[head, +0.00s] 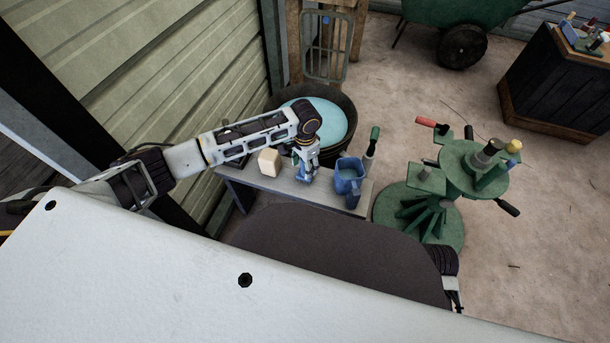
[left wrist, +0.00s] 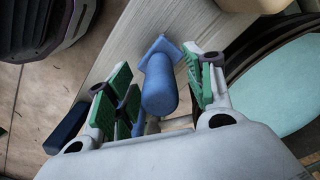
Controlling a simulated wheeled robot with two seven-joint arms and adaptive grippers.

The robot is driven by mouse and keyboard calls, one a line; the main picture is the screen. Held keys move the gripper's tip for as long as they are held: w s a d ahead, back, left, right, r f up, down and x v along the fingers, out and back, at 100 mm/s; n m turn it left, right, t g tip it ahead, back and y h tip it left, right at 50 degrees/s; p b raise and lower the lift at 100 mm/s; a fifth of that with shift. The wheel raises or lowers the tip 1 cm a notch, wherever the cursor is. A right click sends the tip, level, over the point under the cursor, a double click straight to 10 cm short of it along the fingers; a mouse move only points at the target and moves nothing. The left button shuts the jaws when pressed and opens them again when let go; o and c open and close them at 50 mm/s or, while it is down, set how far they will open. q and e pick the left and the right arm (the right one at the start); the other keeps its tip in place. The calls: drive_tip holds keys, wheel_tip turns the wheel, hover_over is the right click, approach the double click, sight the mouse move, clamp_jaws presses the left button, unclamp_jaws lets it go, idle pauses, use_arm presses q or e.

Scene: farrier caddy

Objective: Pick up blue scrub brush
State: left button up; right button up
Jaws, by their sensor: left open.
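The blue scrub brush (left wrist: 160,84) shows in the left wrist view as a rounded blue handle on a flat blue head, on the grey bench top. My left gripper (left wrist: 160,92) is open, with green-padded fingers on either side of the brush handle. A gap shows between the handle and the right-hand finger; contact on the left is unclear. In the head view my left gripper (head: 305,168) points down over the bench, and the brush is mostly hidden by it.
On the grey bench (head: 262,182), a cream block (head: 269,162) stands left of my left gripper and a blue jug (head: 349,176) right of it. A tub of water (head: 325,112) is behind. A green stand (head: 420,205) with tools is to the right.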

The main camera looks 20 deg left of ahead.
use_arm(q)
drive_tip(key=shift+f, duration=0.1)
use_arm(e)
drive_tip(key=shift+s+r, duration=0.1)
drive_tip(key=shift+s+f, duration=0.2)
use_arm(q)
drive_tip(key=c, duration=0.4)
clamp_jaws()
use_arm(e)
drive_tip(key=shift+w+r, duration=0.2)
drive_tip(key=shift+w, duration=0.25)
drive_tip(key=shift+s, duration=0.1)
use_arm(q)
drive_tip(key=shift+r, duration=0.7)
drive_tip(key=shift+r+p, duration=1.7)
drive_tip(key=shift+r, duration=2.65)
use_arm(e)
drive_tip(key=shift+g+h, duration=0.3)
drive_tip(key=shift+g, duration=0.2)
drive_tip(key=shift+s+d+f, duration=0.15)
drive_tip(key=shift+s+f, duration=0.05)
drive_tip(key=shift+f, duration=0.6)
drive_tip(key=shift+s+d+f, duration=0.15)
drive_tip(key=shift+d+f, duration=0.05)
drive_tip(key=shift+f, duration=0.55)
drive_tip(key=shift+s+d+f, duration=0.15)
drive_tip(key=shift+s+f, duration=0.05)
drive_tip(key=shift+f, duration=0.6)
